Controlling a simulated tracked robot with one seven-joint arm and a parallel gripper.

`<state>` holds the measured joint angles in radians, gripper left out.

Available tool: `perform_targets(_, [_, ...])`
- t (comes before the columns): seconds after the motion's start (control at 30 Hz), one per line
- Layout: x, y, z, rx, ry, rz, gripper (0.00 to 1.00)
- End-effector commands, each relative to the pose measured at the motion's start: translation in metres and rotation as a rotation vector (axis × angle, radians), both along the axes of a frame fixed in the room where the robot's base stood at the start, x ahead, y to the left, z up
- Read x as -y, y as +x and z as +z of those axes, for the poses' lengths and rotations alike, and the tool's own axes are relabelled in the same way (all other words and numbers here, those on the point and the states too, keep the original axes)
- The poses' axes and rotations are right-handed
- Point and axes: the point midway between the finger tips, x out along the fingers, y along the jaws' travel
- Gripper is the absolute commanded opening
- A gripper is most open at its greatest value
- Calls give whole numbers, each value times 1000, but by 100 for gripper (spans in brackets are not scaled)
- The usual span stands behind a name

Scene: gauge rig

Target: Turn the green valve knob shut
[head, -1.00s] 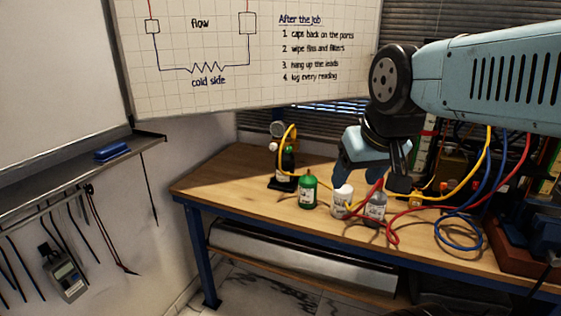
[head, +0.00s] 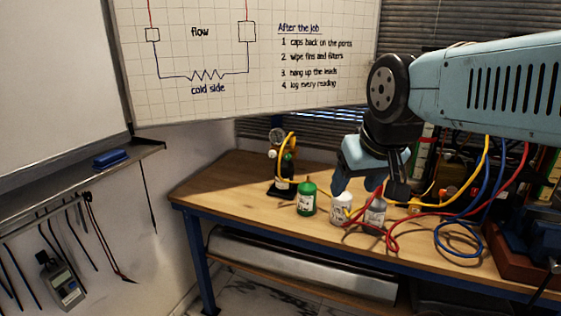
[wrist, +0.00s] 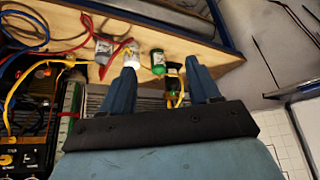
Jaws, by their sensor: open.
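A small gauge stand (head: 282,165) with a round dial, a dark body and a yellow hose stands at the back left of the workbench. A small green patch, possibly the green valve knob (head: 287,155), shows on it, partly behind the hose. Its shape and turn are too small to tell. My gripper (head: 367,188) is open and empty, fingers down, to the right of the stand and apart from it, over the white bottle. In the wrist view, the stand (wrist: 174,88) shows between my gripper's blue fingers (wrist: 161,66), close to the right one in the picture.
A green bottle (head: 306,200), a white bottle (head: 341,209) and a clear grey bottle (head: 375,212) stand in front of the stand. Red, yellow and blue hoses (head: 458,238) lie loose at the right. A whiteboard (head: 250,95) hangs behind. The bench's left end (head: 205,190) is clear.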

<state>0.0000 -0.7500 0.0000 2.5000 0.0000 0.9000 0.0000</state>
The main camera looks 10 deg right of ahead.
Motion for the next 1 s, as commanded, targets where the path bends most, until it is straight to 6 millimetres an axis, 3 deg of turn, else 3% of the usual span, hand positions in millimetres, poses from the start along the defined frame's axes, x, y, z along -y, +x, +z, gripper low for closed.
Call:
perform_targets(0.27, [0, 0, 0, 0, 0, 0, 61])
perform_targets(0.37, [0, 0, 0, -3, -2, 1, 55])
perform_targets(0.47, [3, 4, -3, -26, -18, 11, 55])
perform_targets(1.0, [65, 64, -61, -426, -407, 190, 55])
